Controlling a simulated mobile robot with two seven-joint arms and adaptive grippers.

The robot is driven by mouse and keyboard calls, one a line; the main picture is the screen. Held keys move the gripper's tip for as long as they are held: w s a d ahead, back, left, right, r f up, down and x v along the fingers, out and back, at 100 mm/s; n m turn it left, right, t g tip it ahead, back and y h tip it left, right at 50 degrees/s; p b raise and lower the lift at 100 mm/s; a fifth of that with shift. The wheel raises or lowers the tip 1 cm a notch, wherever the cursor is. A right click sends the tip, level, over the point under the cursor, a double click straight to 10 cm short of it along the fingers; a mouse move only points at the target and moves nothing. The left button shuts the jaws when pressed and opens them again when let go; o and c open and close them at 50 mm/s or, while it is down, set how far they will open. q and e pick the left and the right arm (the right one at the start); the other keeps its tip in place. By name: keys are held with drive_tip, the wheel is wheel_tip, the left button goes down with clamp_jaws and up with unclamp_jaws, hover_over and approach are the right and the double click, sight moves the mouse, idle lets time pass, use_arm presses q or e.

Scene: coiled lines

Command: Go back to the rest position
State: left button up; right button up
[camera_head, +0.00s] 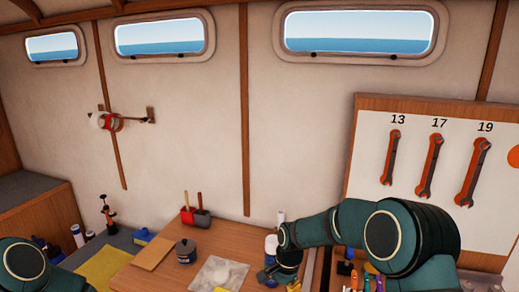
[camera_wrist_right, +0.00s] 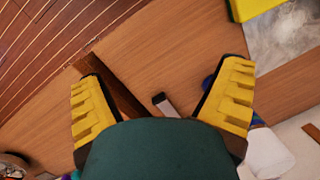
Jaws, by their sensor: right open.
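My right arm reaches in from the right in the head view, its gripper (camera_head: 277,274) low over the right part of the wooden table (camera_head: 220,257). In the right wrist view the two yellow-padded fingers of this gripper (camera_wrist_right: 162,98) stand wide apart with nothing held between them. A small grey-ended object lies beyond the fingers, partly hidden by my gripper's body. Of my left arm only a rounded dark green link shows at the lower left of the head view; its gripper is outside the picture.
A white-topped bottle (camera_head: 271,243) stands close to my right gripper. Wrenches (camera_head: 431,165) hang on the wall panel (camera_head: 480,225).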

drive_tip(key=s+d+f+n+y, duration=0.1)
drive_tip(key=s+d+f, duration=0.1)
drive_tip(key=s+f, duration=0.45)
drive_tip(key=s+d+f+n+y, duration=0.1)
drive_tip(key=s+d+f, duration=0.2)
drive_tip(key=s+f, duration=0.35)
use_arm(q)
drive_tip(key=s+a+f+m+y, duration=0.8)
drive_tip(key=s+f+m, duration=0.3)
drive_tip(key=f+m, duration=0.2)
use_arm(e)
drive_tip(key=s+d+f+n, duration=0.1)
drive_tip(key=s+f, duration=0.2)
drive_tip(key=s, duration=0.5)
drive_tip(key=s+d+f+n, duration=0.1)
drive_tip(key=s+f+n, duration=0.15)
drive_tip(key=s, duration=0.55)
use_arm(q)
drive_tip(key=w+d+f+m+t+b, duration=0.1)
drive_tip(key=w+f+b, duration=0.3)
drive_tip(key=b, duration=0.6)
drive_tip(key=shift+w+d+f+m, duration=0.25)
drive_tip(key=shift+w+d+m, duration=0.25)
drive_tip(key=shift+w, duration=0.7)
use_arm(e)
drive_tip(key=w+a+f+t, duration=0.2)
drive_tip(key=w+f, duration=0.3)
drive_tip(key=shift+w+a+f+n, duration=0.15)
drive_tip(key=shift+w+n, duration=0.1)
drive_tip(key=shift+n, duration=0.2)
